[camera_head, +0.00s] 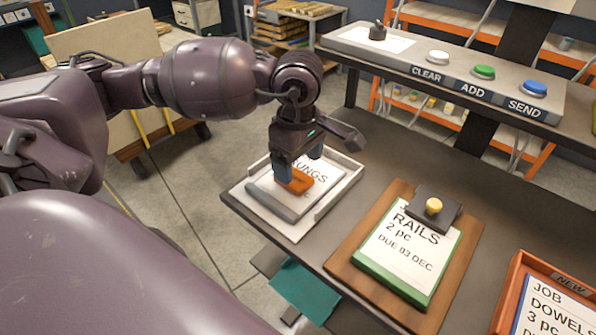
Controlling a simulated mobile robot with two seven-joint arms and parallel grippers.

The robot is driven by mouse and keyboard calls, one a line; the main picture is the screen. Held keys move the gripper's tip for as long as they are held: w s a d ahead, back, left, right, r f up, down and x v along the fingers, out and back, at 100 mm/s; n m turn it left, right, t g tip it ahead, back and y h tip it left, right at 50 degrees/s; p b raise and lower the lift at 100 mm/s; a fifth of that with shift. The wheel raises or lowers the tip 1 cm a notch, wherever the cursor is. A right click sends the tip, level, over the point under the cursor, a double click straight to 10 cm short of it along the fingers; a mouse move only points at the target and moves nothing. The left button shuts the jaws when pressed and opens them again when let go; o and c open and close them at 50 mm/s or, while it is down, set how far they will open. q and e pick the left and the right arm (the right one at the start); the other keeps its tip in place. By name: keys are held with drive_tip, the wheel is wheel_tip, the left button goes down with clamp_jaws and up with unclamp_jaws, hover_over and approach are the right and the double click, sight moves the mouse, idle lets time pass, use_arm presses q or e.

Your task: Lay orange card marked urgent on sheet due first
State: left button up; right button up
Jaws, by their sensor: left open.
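My left gripper (297,168) is open and points down over an orange card (297,182). The card lies on a white sheet marked RUNGS (325,181) in a light tray (245,196). The arm hides much of that sheet, and its due date cannot be read. I cannot tell whether the fingers touch the card, and its marking is too small to read. A sheet marked RAILS, 2 pc, due 03 DEC (398,262) lies on a wooden board (456,255). A sheet marked JOB DOWELS (548,312) is cut off at the lower right. My right gripper is out of view.
The DOWELS sheet sits in an orange tray labelled NEW (512,284). A black clip with a yellow knob (433,206) is at the top of the RAILS board. A raised panel (410,54) with CLEAR, ADD and SEND buttons runs along the back. Dark table top (392,165) shows between them.

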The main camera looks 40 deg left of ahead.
sight(298, 180)
use_arm(q)
wheel_tip(298, 180, up, 8)
drive_tip(key=shift+r, duration=0.15)
idle(0.4)
idle(0.3)
